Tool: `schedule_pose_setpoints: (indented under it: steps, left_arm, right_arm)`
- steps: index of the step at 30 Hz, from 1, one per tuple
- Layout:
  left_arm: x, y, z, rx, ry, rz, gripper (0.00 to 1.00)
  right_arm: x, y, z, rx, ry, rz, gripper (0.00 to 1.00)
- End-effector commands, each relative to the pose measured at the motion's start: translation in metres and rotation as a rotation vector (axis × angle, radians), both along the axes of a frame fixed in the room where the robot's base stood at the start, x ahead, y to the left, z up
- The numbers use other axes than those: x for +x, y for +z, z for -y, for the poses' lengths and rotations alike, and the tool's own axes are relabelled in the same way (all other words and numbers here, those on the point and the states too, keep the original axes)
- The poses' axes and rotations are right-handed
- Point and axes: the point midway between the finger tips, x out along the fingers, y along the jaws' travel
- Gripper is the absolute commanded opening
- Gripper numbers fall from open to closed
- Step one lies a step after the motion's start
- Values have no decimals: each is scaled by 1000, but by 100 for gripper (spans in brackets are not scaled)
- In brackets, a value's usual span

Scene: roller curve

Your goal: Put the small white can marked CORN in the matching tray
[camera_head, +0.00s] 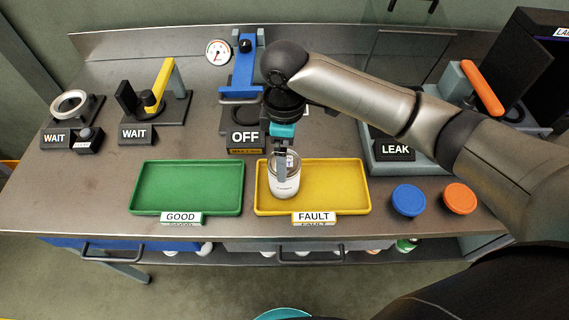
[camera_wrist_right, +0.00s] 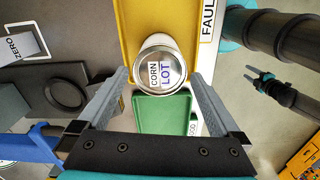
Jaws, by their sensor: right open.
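The small white can (camera_head: 285,184) is upright at the left part of the yellow FAULT tray (camera_head: 345,185); I cannot tell for sure whether it touches the tray floor. Its silver lid carries a CORN LOT label in the right wrist view (camera_wrist_right: 161,72). My right gripper (camera_head: 284,163) is open right above the can, with its fingers (camera_wrist_right: 160,88) on either side of the lid and gaps visible. The green GOOD tray (camera_head: 187,187) is empty, left of the yellow one. My left gripper (camera_wrist_right: 264,82) shows small in the right wrist view, away from the can; its jaws are too small to judge.
Behind the trays stand a black OFF block (camera_head: 245,137), two WAIT fixtures (camera_head: 135,133) and a LEAK station (camera_head: 395,150). A blue disc (camera_head: 408,200) and an orange disc (camera_head: 459,198) lie right of the yellow tray. The metal bench's front edge is close to the trays.

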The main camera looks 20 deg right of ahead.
Motion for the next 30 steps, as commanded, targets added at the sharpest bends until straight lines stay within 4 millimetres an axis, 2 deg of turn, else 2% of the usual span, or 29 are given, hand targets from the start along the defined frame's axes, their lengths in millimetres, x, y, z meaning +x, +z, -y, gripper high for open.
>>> schedule_pose_setpoints:
  steps: [1, 3, 9, 30]
  left_arm:
    - [0, 2, 0, 0, 0, 0, 47]
    - [0, 4, 0, 0, 0, 0, 47]
    - [0, 5, 0, 0, -1, 0, 47]
    - [4, 5, 1, -1, -2, 6, 47]
  right_arm:
    - [1, 12, 0, 1, 2, 3, 100]
    - [1, 22, 0, 1, 2, 3, 100]
    - [0, 39, 0, 0, 0, 0, 100]
    - [0, 40, 0, -1, 1, -1, 100]
